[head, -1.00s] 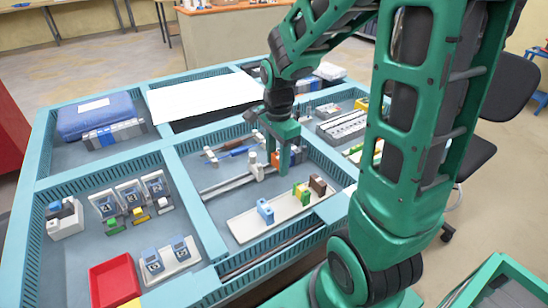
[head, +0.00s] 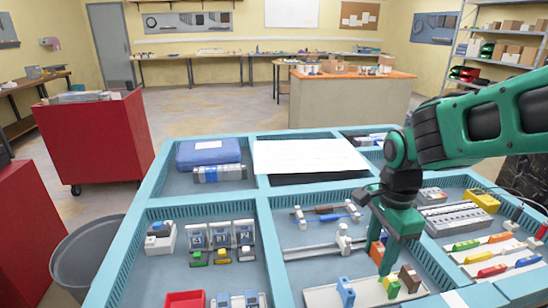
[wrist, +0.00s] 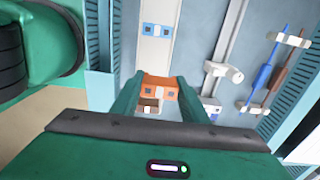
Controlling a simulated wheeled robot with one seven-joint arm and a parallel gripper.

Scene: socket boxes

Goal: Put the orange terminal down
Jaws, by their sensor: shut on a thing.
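My gripper (head: 383,262) is shut on the orange terminal (head: 376,252), low over the middle compartment. In the wrist view, the orange terminal (wrist: 158,86) sits between the two fingers (wrist: 157,95). Beneath it in the head view lies a white strip (head: 320,297) bearing a blue terminal (head: 345,291), a green terminal (head: 391,287) and a brown terminal (head: 410,278). The blue terminal also shows in the wrist view (wrist: 156,30). A brown piece (wrist: 150,105) shows just below the orange one there. I cannot tell whether the orange terminal touches the strip.
A grey rail with a white post (head: 343,240) lies behind the strip. Blue and brown screwdrivers (head: 335,218) rest on a holder farther back. Blue dividers (head: 275,255) bound the compartment. Colored pieces (head: 493,270) lie at right. A red bin (head: 184,299) is at left.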

